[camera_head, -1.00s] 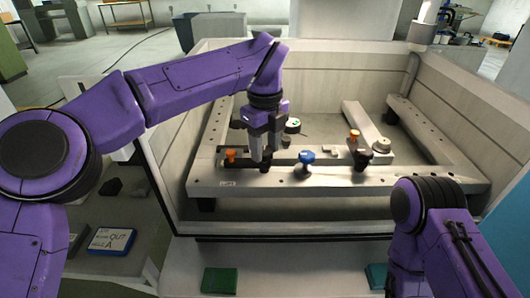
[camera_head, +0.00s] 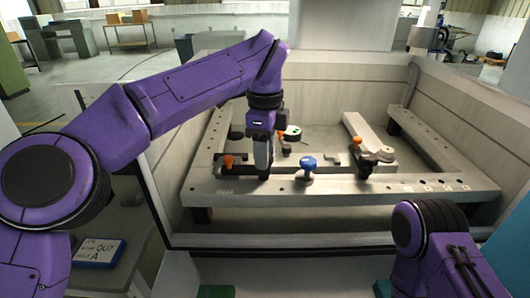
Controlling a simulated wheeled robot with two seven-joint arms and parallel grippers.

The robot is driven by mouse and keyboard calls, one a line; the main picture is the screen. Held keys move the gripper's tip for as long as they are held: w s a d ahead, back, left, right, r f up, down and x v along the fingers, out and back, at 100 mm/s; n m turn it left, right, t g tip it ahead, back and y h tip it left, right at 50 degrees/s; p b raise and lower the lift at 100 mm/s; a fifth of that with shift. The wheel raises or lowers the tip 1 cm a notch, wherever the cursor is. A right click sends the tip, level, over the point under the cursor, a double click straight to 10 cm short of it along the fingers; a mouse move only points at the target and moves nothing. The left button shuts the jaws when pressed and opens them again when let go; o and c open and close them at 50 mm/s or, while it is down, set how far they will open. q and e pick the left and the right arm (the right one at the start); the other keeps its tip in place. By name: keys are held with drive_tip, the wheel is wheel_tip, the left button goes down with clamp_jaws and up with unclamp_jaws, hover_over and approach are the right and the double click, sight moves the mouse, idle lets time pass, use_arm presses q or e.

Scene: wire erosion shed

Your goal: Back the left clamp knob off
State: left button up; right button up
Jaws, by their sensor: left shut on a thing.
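My left gripper (camera_head: 263,175) points straight down over the front rail and is shut on the black knob of the left clamp. The knob is mostly hidden by the fingers, with a dark part (camera_head: 265,178) showing at their tips. The left clamp's dark bar (camera_head: 242,171) lies along the rail, with an orange piece (camera_head: 228,161) at its left end. My right arm enters at the lower right; its gripper is out of view.
A blue knob (camera_head: 307,163) stands on the front rail (camera_head: 330,184), just right of my left gripper. A second clamp (camera_head: 364,163) with an orange piece stands farther right. A round white-topped part (camera_head: 292,132) is behind. High tank walls (camera_head: 450,115) enclose the frame.

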idle(0.3)
use_arm(q)
drive_tip(key=o, duration=1.1)
drive_tip(key=shift+c, duration=0.2)
wheel_tip(320, 180, up, 11)
drive_tip(key=p, duration=0.4)
drive_tip(key=shift+f+p, duration=0.2)
drive_tip(key=shift+p, duration=0.15)
